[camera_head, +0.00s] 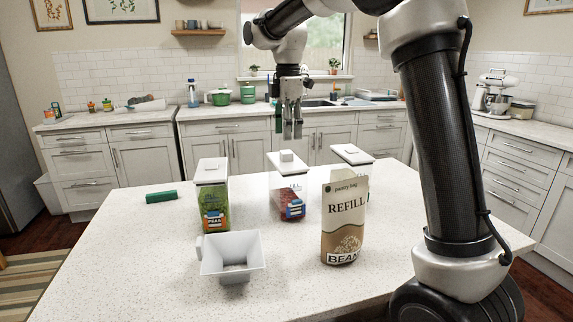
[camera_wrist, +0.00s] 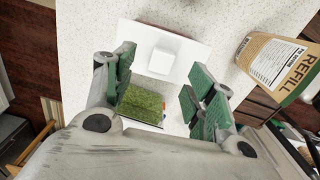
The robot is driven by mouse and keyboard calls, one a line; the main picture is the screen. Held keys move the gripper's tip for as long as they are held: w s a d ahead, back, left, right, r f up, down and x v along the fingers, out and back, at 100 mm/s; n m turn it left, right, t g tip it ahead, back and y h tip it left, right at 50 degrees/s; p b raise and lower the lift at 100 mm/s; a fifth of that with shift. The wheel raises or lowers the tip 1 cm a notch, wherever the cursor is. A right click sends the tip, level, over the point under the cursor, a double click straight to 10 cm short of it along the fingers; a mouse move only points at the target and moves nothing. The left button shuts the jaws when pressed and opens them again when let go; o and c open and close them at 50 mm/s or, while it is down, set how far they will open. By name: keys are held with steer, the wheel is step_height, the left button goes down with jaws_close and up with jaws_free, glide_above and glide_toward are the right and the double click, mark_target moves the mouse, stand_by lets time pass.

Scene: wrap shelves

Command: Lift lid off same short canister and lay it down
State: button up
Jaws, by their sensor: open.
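My gripper (camera_head: 291,136) hangs with its fingers pointing down, just above the middle canister's lid in the head view. Its green-padded fingers (camera_wrist: 160,98) are open. In the wrist view, a white lid (camera_wrist: 140,48) with a square knob (camera_wrist: 164,55) lies beyond and between the fingers, with green contents (camera_wrist: 142,104) below it. I cannot tell for sure which canister this is. The head view has a green-filled canister (camera_head: 213,195) at left, a red-filled canister (camera_head: 288,190) in the middle, and a right canister (camera_head: 352,155), mostly hidden. All three have white lids on.
A refill bean bag (camera_head: 345,225) stands upright at front right, hiding part of the right canister. It also shows in the wrist view (camera_wrist: 272,62). A white open scoop-like funnel (camera_head: 232,256) sits at front. A green bar (camera_head: 161,197) lies at left. The table's left side is mostly clear.

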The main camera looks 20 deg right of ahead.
mark_target(286, 152)
steer(key=f, duration=0.6)
steer(key=shift+s+a+f, duration=0.1)
steer(key=shift+s+a, duration=0.15)
steer(key=c, duration=1.2)
